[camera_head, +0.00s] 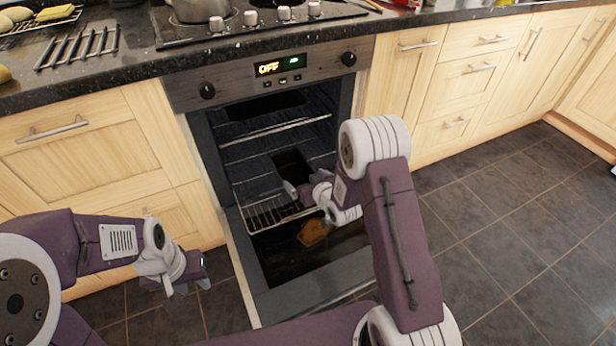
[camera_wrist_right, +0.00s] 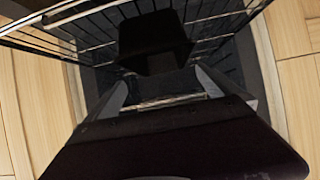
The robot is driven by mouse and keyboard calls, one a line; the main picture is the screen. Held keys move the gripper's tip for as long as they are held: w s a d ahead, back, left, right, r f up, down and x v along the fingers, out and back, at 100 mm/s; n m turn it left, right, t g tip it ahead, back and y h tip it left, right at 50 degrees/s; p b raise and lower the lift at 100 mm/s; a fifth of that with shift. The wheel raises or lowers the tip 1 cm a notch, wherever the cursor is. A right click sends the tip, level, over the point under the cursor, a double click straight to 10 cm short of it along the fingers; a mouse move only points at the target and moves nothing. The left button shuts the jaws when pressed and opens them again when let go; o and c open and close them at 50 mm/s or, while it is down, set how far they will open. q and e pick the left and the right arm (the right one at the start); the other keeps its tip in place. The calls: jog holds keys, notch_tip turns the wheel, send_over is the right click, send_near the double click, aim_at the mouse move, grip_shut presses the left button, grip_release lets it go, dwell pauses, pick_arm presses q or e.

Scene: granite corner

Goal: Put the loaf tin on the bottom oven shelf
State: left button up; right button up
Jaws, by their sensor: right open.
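The dark loaf tin (camera_head: 291,163) is inside the open oven, apparently on the lower wire shelf (camera_head: 262,214). It also shows ahead of the right gripper in the right wrist view (camera_wrist_right: 155,40). My right gripper (camera_head: 315,203) is at the oven opening, on the near side of the tin. Its fingers are spread and empty in the wrist view (camera_wrist_right: 160,88), with a gap to the tin. My left gripper (camera_head: 187,284) hangs left of the oven door, with its fingertips apart and nothing visible between them. The tin's underside is hidden.
The oven door (camera_head: 340,270) is lowered, with an unclear orange-brown patch (camera_head: 313,232) on its glass. An upper wire shelf (camera_head: 275,131) spans the oven above the tin. A pot (camera_head: 200,10) stands on the hob. The tiled floor on the right (camera_head: 500,230) is clear.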

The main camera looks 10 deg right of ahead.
jog(key=shift+s+d+r+b, duration=0.1)
jog(key=shift+s+b, duration=0.25)
jog(key=shift+s, duration=0.1)
jog(key=s+d+r+m+g+h, duration=0.1)
jog(key=s+g, duration=0.4)
jog(key=s, duration=0.8)
jog(key=s+d+r+m+g+h, duration=0.1)
jog(key=s+g, duration=0.4)
jog(key=s, duration=0.8)
jog(key=shift+s+d+r+g, duration=0.2)
jog(key=shift+s+d+g, duration=0.15)
jog(key=shift+d+g, duration=0.05)
jog(key=shift+r, duration=0.1)
notch_tip(320, 180, up, 38)
jog(key=p, duration=3.8)
